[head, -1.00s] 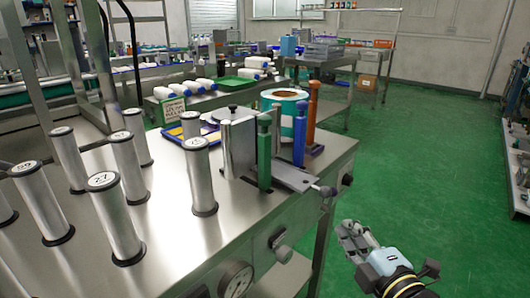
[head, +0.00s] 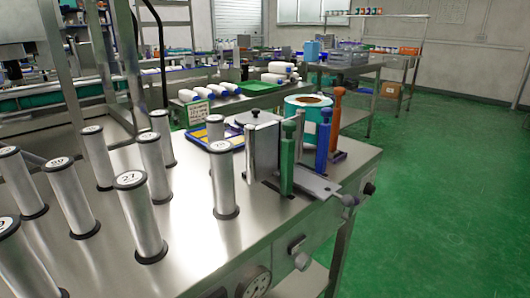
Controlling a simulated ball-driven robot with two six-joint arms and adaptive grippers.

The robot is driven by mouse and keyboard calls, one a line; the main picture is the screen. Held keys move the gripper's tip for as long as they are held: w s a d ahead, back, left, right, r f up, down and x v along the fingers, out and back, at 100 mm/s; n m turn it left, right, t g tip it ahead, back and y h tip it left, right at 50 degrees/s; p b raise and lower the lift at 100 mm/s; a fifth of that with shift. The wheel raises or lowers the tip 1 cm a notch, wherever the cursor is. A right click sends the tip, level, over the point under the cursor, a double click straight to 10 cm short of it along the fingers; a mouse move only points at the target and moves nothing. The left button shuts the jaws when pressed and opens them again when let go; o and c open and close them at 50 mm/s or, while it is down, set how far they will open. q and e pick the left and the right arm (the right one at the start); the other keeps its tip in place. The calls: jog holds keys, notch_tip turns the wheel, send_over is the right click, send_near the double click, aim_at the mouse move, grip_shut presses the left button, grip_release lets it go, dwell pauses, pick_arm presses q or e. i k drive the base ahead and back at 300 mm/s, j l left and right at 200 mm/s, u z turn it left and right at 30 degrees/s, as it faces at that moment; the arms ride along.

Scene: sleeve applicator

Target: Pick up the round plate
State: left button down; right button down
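I cannot pick out a loose round plate with certainty in the head view. Upright metal cylinders with round, black-rimmed, numbered tops stand on the steel bench, one of them marked 27 (head: 140,215) at the front. Another cylinder (head: 224,180) stands nearer the bench's middle. A boxy metal fixture (head: 262,143) stands to its right, with a small dark knob on top and a flat grey plate (head: 308,184) reaching toward the bench edge. Neither of my grippers is in view.
Green (head: 288,158), blue (head: 322,140) and red-brown (head: 336,118) posts stand beside the fixture. A teal-and-white roll (head: 306,110) is behind them. The steel bench (head: 190,255) has a dial (head: 257,283) on its front. Green floor (head: 450,200) at the right is clear.

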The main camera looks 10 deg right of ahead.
aim_at(256, 117)
jog(key=z, duration=0.25)
jog(key=i+l+z, duration=0.2)
jog(key=l, duration=0.25)
jog(key=i+l+z, duration=0.2)
jog(key=l, duration=0.25)
jog(key=i+l+z, duration=0.2)
jog(key=l, duration=0.25)
jog(key=i+l+z, duration=0.2)
jog(key=l, duration=0.15)
jog(key=i+l, duration=0.25)
jog(key=i, duration=0.3)
jog(key=i+l+z, duration=0.1)
jog(key=i, duration=0.45)
jog(key=i+l, duration=0.3)
jog(key=i, duration=0.25)
jog(key=i+j+u, duration=0.1)
jog(key=i+u, duration=0.45)
jog(key=u, duration=0.25)
jog(key=i+l+u, duration=0.1)
jog(key=i+u, duration=0.3)
jog(key=i+l+u, duration=0.15)
jog(key=u, duration=0.25)
